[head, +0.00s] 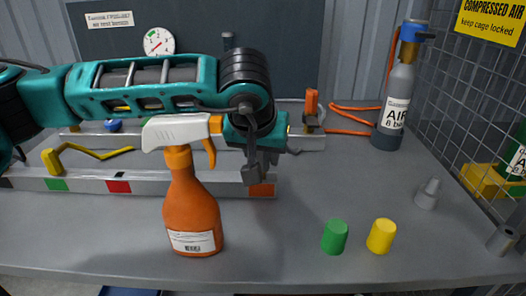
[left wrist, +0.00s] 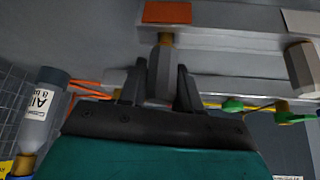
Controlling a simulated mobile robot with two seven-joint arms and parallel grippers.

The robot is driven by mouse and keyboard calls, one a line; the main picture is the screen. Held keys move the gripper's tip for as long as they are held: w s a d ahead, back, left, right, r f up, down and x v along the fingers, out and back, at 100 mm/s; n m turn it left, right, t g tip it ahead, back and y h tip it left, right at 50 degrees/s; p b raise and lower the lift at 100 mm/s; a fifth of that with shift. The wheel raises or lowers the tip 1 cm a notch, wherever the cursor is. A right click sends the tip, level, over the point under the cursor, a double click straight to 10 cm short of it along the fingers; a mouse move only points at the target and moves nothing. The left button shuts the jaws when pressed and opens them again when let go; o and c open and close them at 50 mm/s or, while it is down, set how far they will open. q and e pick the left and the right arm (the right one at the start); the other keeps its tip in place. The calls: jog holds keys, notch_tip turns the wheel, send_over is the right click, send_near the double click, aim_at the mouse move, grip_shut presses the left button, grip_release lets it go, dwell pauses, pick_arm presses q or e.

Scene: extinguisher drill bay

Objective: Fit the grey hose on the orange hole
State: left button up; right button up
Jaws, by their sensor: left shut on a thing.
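My left gripper (head: 260,165) is low over the right end of the grey rail (head: 215,187), just above its orange patch (head: 262,190). In the left wrist view, its two fingers (left wrist: 157,88) are shut on a grey faceted piece (left wrist: 159,72), which looks like the grey hose's end. A brass-coloured tip (left wrist: 165,39) on it points at the rail below the orange patch (left wrist: 167,12). I cannot tell whether the tip is in the hole or only in front of it; the hole itself is hidden. My right gripper is not in view.
An orange spray bottle (head: 192,215) stands close in front of the rail. Green (head: 335,237) and yellow (head: 381,236) cylinders stand at the front. An air bottle (head: 397,103) with an orange hose (head: 350,132) is at the back right, near the mesh cage (head: 465,100).

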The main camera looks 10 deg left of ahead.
aim_at(264, 169)
pick_arm(q)
jog(key=shift+f, duration=0.1)
jog(key=shift+s+f+b, duration=0.15)
jog(key=shift+f+b, duration=0.3)
jog(key=shift+b, duration=0.05)
dwell(0.3)
jog(key=shift+s+d+f+b, duration=0.1)
jog(key=shift+s+f+b, duration=0.05)
jog(key=shift+f+b, duration=0.4)
jog(key=shift+s+d+f+b, duration=0.1)
jog(key=shift+f+b, duration=0.3)
jog(key=shift+b, duration=0.15)
dwell(0.4)
jog(key=shift+r, duration=0.15)
jog(key=shift+w+a+r+p, duration=0.1)
jog(key=shift+w+r+p, duration=0.05)
jog(key=shift+r+p, duration=0.45)
jog(key=shift+w+a+r+p, duration=0.1)
jog(key=shift+w+r+p, duration=0.05)
jog(key=shift+r+p, duration=0.45)
grip_shut()
jog(key=shift+w+r+p, duration=0.1)
jog(key=shift+r+p, duration=0.75)
jog(key=shift+r, duration=1.1)
